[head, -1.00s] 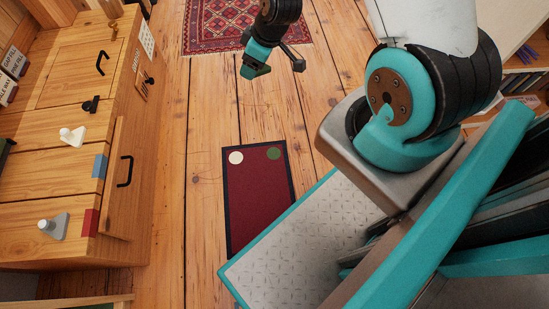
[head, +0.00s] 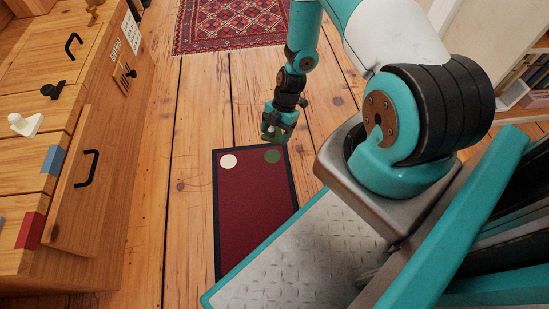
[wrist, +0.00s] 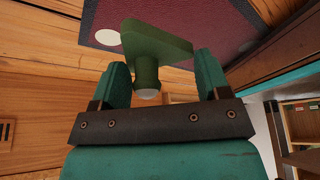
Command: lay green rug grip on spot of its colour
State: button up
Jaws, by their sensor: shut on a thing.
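My gripper (head: 278,133) is above the far end of the dark red mat (head: 255,215), near the green spot (head: 272,156). In the wrist view, my gripper (wrist: 160,80) is shut on the green rug grip (wrist: 155,42), which has a flat triangular plate and a knobbed stem between the fingers. The plate points away from the gripper, towards the mat (wrist: 180,15). The cream spot (head: 228,161) also shows beside the plate in the wrist view (wrist: 107,38). In the head view the held grip is hard to make out.
A wooden drawer cabinet (head: 110,190) stands at left, with a white rug grip (head: 26,124) and a black one (head: 53,89) on top. A patterned rug (head: 225,25) lies beyond. Plank floor (head: 175,200) is clear between cabinet and mat.

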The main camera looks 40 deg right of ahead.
aim_at(273, 160)
notch_tip(273, 160, down, 12)
jog(key=b, duration=0.6)
jog(key=shift+w, duration=0.1)
jog(key=shift+f, duration=0.1)
jog(key=o, duration=1)
jog(key=shift+c, duration=0.2)
jog(key=shift+r, duration=0.2)
